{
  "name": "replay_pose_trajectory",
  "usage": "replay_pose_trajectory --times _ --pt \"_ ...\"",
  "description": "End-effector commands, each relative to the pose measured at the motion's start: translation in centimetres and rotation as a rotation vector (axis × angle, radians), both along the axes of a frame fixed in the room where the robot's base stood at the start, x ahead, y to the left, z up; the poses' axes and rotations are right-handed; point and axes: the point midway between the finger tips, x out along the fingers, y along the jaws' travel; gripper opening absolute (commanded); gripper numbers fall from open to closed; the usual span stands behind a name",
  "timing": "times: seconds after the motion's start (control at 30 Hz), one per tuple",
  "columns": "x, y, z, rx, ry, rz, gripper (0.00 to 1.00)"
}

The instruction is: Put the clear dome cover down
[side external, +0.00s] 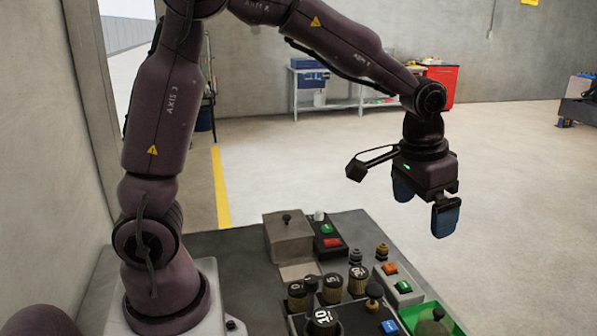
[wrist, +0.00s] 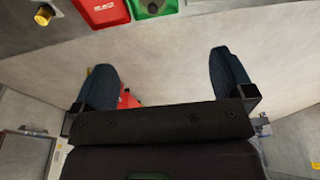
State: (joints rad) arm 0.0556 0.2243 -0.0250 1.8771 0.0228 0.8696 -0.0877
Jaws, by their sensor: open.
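My gripper (side external: 425,212) is open, with two blue-padded fingers pointing down and nothing between them. It is raised above and beyond the right back part of the panel. In the wrist view the fingers of my gripper (wrist: 161,62) are wide apart over bare floor. I cannot make out a clear dome cover in either view. A green tray (side external: 449,326) with a dark knob-like thing in it is at the bottom right, below my gripper. A green tray (wrist: 172,7) with a dark round thing also shows at the top of the wrist view.
A red tray (wrist: 101,12) and a brass knob (wrist: 43,14) show in the wrist view.

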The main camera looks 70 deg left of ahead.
Motion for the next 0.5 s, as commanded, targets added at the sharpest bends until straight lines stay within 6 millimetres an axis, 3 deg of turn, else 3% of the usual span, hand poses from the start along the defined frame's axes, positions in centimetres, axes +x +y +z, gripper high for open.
replay_pose_trajectory --times 0.03,0.2,0.4,0.5 --pt "-1.9 0.5 2.1 -0.001 -0.04 0.003 1.0" --pt "-8.4 1.6 6.2 0.0 -0.141 0.004 1.0" --pt "-15.4 2.5 7.7 0.0 -0.249 0.006 1.0" --pt "-17.8 2.7 7.6 -0.002 -0.287 0.006 1.0"
